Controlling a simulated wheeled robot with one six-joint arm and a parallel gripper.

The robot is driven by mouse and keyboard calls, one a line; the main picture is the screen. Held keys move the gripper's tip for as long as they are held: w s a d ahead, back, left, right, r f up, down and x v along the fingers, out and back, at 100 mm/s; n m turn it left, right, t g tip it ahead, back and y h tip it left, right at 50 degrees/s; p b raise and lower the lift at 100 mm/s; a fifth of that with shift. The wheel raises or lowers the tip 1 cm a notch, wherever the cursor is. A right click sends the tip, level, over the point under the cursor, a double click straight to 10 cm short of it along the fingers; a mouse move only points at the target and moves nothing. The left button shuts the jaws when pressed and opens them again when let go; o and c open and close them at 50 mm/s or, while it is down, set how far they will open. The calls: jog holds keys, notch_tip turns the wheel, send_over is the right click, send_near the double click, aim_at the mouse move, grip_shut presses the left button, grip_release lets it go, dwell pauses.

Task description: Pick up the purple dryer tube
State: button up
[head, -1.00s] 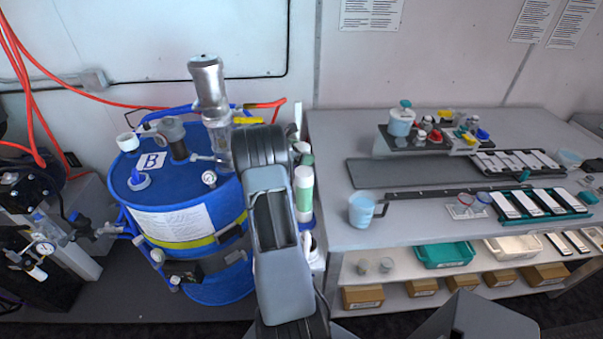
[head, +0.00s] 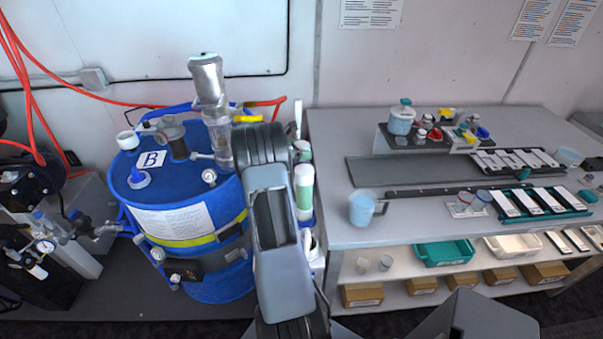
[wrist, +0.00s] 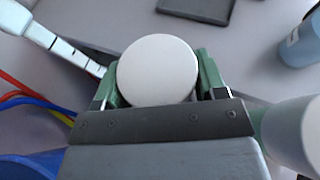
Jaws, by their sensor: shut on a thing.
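In the wrist view my gripper (wrist: 157,85) has its green fingers shut on both sides of a thing with a round white top (wrist: 157,68). Its body is hidden beneath the top, so I cannot see whether it is the purple dryer tube. In the head view the fingers are hidden behind my arm. A tube with green contents (head: 304,187) stands just right of my arm there. A pale cylinder (wrist: 297,135) is close to the right of my gripper in the wrist view. No purple shows clearly on any tube.
A blue drum (head: 170,190) with fittings and hoses stands left of my arm. The grey bench (head: 430,235) on the right bears a light blue jug (head: 362,208), racks and small bottles. Its lower shelf holds bins and boxes. Several coloured hoses (wrist: 35,105) run near the gripper's left.

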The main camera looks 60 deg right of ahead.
jog(key=shift+c, duration=0.6)
jog(key=shift+r, duration=0.15)
